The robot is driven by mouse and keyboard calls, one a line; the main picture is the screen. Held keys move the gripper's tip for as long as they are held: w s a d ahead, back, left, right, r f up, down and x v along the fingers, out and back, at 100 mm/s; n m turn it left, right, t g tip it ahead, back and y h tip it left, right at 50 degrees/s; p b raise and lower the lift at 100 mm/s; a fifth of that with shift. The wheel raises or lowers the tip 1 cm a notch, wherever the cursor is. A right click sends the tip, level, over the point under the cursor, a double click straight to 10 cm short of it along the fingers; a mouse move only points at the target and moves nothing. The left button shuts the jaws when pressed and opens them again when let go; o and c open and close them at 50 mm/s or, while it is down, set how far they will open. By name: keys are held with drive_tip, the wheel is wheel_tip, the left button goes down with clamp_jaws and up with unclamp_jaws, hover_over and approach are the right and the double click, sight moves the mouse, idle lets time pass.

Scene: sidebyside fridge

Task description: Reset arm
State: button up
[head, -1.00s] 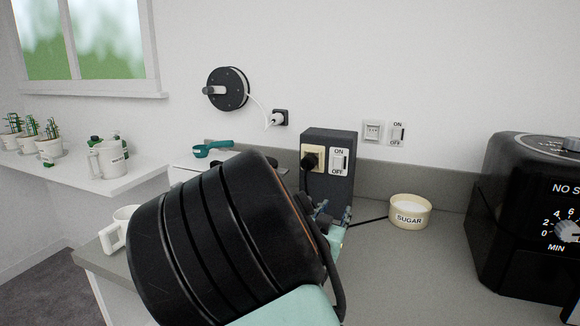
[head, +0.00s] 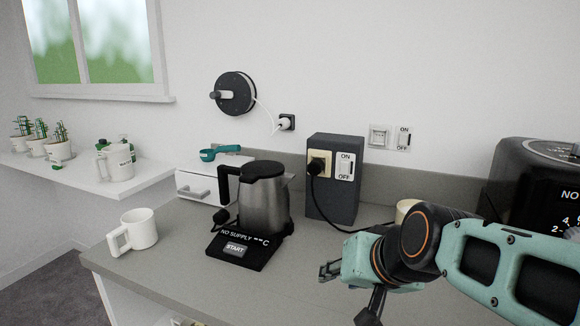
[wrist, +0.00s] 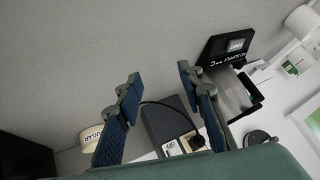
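My gripper shows at the lower right of the head view, over the worktop (head: 290,285). In the wrist view my gripper (wrist: 157,84) has its two blue-padded fingers spread apart with nothing between them. It is open and empty. In the head view the fingers point left, to the right of the kettle (head: 264,205) and apart from it. Part of the gripper is hidden behind its own wrist.
The kettle stands on a black base (head: 250,247) reading "NO SUPPLY". A white mug (head: 140,230) is left of it, a dark socket box (head: 333,200) behind. The sugar bowl (wrist: 95,136) and black appliance (head: 545,185) are to the right. The front worktop is clear.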

drive_tip(key=s+d+f+n+g+h, duration=0.1)
drive_tip(key=s+d, duration=0.2)
drive_tip(key=s, duration=0.3)
drive_tip(key=s+d+f+g+h, duration=0.1)
drive_tip(key=s+d+g+h, duration=0.15)
drive_tip(key=s, duration=0.35)
wheel_tip(320, 180, up, 19)
drive_tip(key=p, duration=1.9)
drive_tip(key=shift+w+a+r+t+y+p, duration=0.15)
drive_tip(key=shift+t+y+p, duration=0.2)
drive_tip(key=shift+t+y, duration=0.1)
